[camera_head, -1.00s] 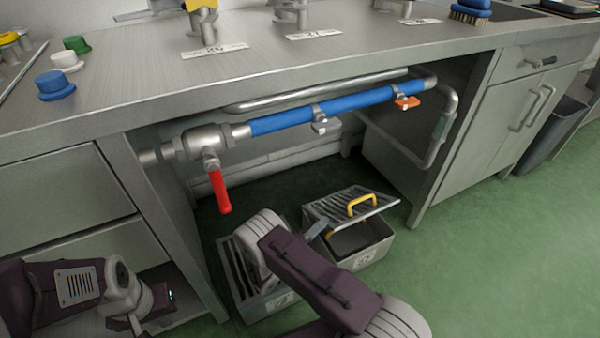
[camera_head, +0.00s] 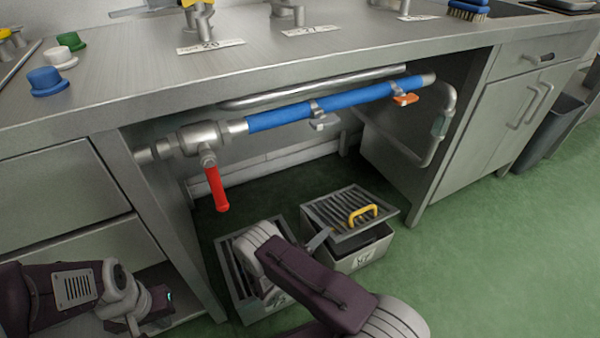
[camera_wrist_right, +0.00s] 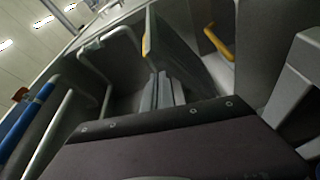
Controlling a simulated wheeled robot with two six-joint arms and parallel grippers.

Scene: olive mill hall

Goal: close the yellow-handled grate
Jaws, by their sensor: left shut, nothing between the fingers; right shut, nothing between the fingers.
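The grate with the yellow handle (camera_head: 362,213) is a slatted grey lid (camera_head: 335,212) on the right-hand grey box (camera_head: 362,257). It is tilted, with a dark gap between it and the box front. My right gripper (camera_head: 318,240) is shut and empty at the lid's left side, partly hidden by my arm; I cannot tell whether it touches. In the right wrist view, its grey fingers (camera_wrist_right: 168,90) are together, with two yellow handle-like shapes beyond, one at a panel edge. My left gripper (camera_head: 135,322) is shut and empty at the lower left, away from the boxes.
A second slatted box (camera_head: 238,275) stands left, partly behind my right arm. Above are a blue pipe (camera_head: 335,103), a red lever (camera_head: 216,188) and an orange lever (camera_head: 405,99). A cabinet wall (camera_head: 445,140) bounds the right; green floor lies open in front.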

